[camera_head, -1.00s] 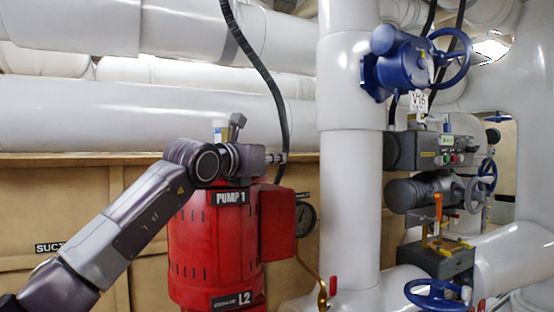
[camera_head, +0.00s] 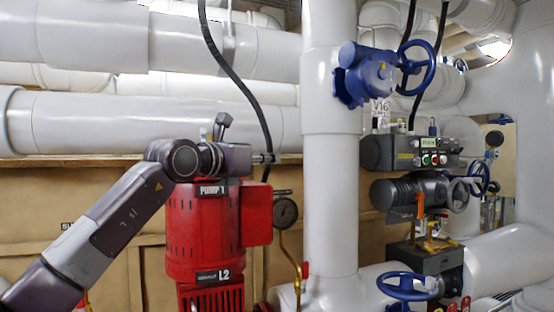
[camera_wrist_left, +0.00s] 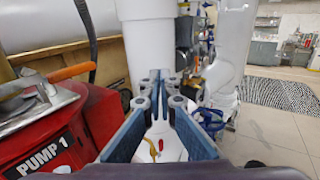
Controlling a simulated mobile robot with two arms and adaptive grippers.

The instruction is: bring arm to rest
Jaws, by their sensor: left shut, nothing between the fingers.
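My left arm (camera_head: 125,210) comes in from the lower left and bends at the elbow. Its forearm points right, level, in front of the upper part of the red pump labelled PUMP 1 (camera_head: 205,235). My left gripper (camera_head: 268,158) is at the end of it, small and seen from the side. In the left wrist view the gripper (camera_wrist_left: 160,80) has its fingertips together with nothing between them. The pump's red housing (camera_wrist_left: 35,140) is at the lower left there. My right arm and gripper are not in view.
A thick white vertical pipe (camera_head: 330,160) stands right of my gripper, with a pressure gauge (camera_head: 285,212) below the gripper. A black hose (camera_head: 240,90) hangs close by. Blue valve V16 (camera_head: 375,75) and a grey actuator (camera_head: 410,192) are farther right. Open tiled floor (camera_wrist_left: 270,130) shows at right.

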